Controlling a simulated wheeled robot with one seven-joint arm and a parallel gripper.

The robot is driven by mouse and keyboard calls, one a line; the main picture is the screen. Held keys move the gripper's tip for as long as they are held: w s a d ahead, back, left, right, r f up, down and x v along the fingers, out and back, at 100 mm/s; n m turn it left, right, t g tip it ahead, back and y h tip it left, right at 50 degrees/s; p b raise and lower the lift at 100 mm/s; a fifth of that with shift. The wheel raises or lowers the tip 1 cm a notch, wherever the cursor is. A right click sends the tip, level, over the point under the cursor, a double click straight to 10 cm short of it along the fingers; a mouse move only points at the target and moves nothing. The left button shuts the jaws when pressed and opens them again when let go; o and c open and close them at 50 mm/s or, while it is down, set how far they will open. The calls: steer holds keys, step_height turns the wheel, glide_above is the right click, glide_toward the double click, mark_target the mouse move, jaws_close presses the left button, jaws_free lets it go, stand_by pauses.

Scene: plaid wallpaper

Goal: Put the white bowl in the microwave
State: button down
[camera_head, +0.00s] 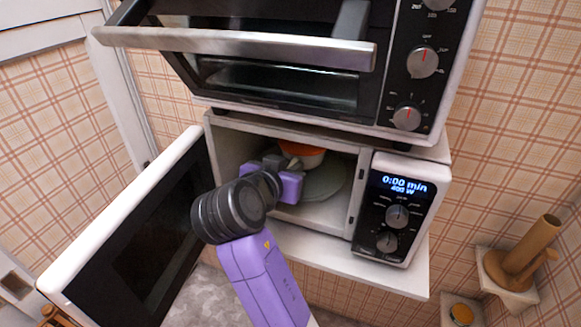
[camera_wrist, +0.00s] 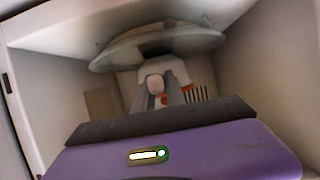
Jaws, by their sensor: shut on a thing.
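The microwave (camera_head: 278,131) stands open, its dark-windowed door (camera_head: 135,235) swung out to the left. My gripper (camera_head: 289,166) reaches into its cavity and is shut on the white bowl (camera_head: 312,158), which shows orange on its upper part. The bowl is above the round glass turntable (camera_head: 322,183); I cannot tell whether it touches it. In the wrist view, the fingers of my gripper (camera_wrist: 160,88) are at the bowl, the glass turntable (camera_wrist: 160,45) shows at the top, and most of the bowl is hidden.
A toaster oven (camera_head: 432,115) with a steel door handle (camera_head: 235,42) sits on top of the microwave. The control panel (camera_head: 395,213) is right of the cavity. A wooden holder (camera_head: 525,260) is mounted at the right. The microwave's side walls enclose my gripper closely.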

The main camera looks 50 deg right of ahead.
steer(key=shift+f, duration=0.3)
steer(key=c, duration=1.3)
jaws_free()
steer(key=shift+a, duration=0.1)
steer(key=b+v, duration=0.1)
steer(key=v, duration=0.6)
steer(key=shift+a+b, duration=0.25)
steer(key=shift+b, duration=0.15)
steer(key=shift+s+r, duration=0.15)
